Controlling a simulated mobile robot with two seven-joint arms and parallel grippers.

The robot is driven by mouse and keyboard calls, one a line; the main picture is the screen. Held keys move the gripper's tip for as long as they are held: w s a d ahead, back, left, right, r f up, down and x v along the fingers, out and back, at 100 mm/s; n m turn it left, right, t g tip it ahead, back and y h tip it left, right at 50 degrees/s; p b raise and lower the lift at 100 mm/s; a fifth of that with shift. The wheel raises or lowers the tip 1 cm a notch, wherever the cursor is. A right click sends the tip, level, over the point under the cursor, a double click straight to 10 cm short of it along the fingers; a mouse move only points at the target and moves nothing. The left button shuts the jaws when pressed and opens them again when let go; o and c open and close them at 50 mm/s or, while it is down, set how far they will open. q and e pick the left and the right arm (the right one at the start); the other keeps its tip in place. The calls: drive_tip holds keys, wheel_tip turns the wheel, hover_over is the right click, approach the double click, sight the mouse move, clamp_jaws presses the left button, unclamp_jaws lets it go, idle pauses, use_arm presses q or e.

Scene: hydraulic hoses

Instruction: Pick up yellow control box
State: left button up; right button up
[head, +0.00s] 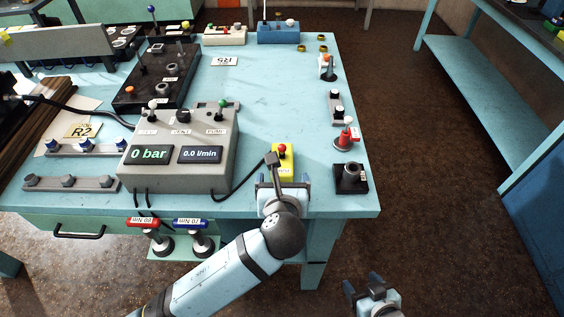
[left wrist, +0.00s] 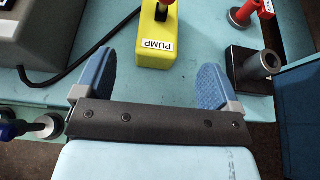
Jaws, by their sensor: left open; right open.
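The yellow control box (head: 284,163) sits on the light blue table near its front edge, with a red button on top. A black cable runs from it to the left. In the left wrist view the box (left wrist: 156,48) carries a PUMP label and lies beyond and between my fingertips. My left gripper (head: 283,187) is open and empty at the table's front edge, just in front of the box; its blue fingers also show in the left wrist view (left wrist: 152,80). My right gripper (head: 362,284) is open and empty, low at the bottom of the head view, away from the table.
A grey console (head: 180,155) with pressure and flow displays stands left of the box. A black block with a metal socket (head: 350,178) and a red fitting (head: 346,138) stand to its right. The table (head: 270,95) behind the box is clear.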

sight(282, 168)
use_arm(q)
drive_tip(key=x, duration=0.5)
drive_tip(key=f+x, duration=0.1)
drive_tip(key=x, duration=0.2)
drive_tip(key=shift+s, duration=0.1)
drive_tip(key=c, duration=1.1)
drive_tip(key=shift+r, duration=0.1)
wheel_tip(282, 168, up, 20)
drive_tip(key=shift+f+p, duration=0.1)
drive_tip(key=shift+p, duration=0.7)
wheel_tip(282, 168, down, 20)
drive_tip(key=shift+r, duration=0.15)
